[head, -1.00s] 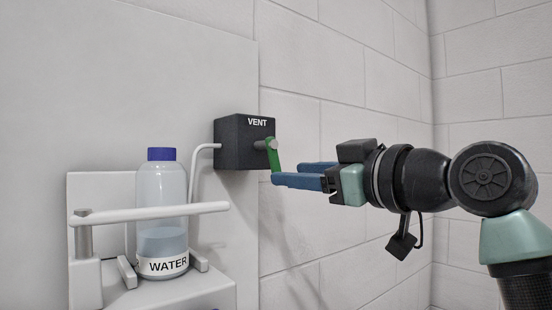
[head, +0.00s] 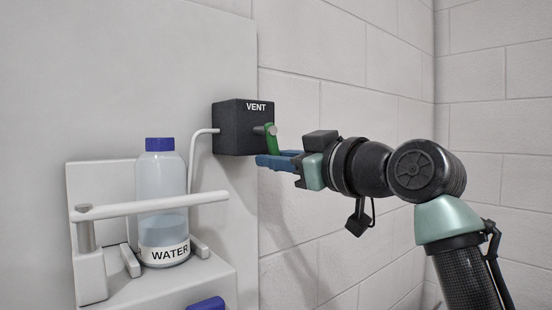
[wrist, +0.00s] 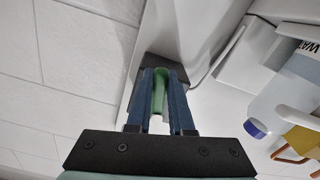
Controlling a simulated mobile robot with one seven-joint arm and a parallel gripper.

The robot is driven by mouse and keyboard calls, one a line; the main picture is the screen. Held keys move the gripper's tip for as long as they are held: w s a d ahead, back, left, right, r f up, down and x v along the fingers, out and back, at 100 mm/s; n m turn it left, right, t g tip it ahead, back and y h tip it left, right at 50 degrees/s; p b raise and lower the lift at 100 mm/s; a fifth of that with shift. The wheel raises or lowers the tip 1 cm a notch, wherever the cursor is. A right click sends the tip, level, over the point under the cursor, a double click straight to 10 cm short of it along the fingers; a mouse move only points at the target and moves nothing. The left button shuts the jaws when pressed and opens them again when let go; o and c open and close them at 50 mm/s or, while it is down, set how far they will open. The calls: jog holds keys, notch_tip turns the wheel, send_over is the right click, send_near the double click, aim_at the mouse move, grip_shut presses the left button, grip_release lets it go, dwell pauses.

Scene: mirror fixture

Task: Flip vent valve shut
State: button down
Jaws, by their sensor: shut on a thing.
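The vent valve is a black box (head: 232,136) labelled VENT, mounted on the pale panel in the head view. Its green lever (head: 271,137) hangs down from a grey pivot on the box's right side, tilted slightly. My gripper (head: 268,160) reaches in from the right with its blue fingers at the lever's lower end. In the wrist view, the lever (wrist: 159,92) lies between the two fingers, and they are shut on it. The lever's lower tip is hidden behind the fingers in the head view.
A water bottle (head: 162,213) with a blue cap stands on a white shelf at the lower left, behind a white horizontal bar (head: 150,204). A thin white tube (head: 193,160) runs to the box. A blue object (head: 206,303) shows at the bottom edge. The brick wall's right side is clear.

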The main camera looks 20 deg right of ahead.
jog(key=shift+s+a+m, duration=0.1)
jog(key=shift+a+m, duration=0.2)
jog(key=shift+m, duration=0.5)
jog(key=shift+s+a+m, duration=0.1)
jog(key=shift+a+m, duration=0.15)
jog(key=shift+m, duration=0.55)
jog(key=c, duration=0.8)
grip_release()
jog(key=shift+f, duration=0.1)
jog(key=b+v, duration=0.5)
jog(key=v, duration=0.8)
jog(key=shift+b, duration=0.4)
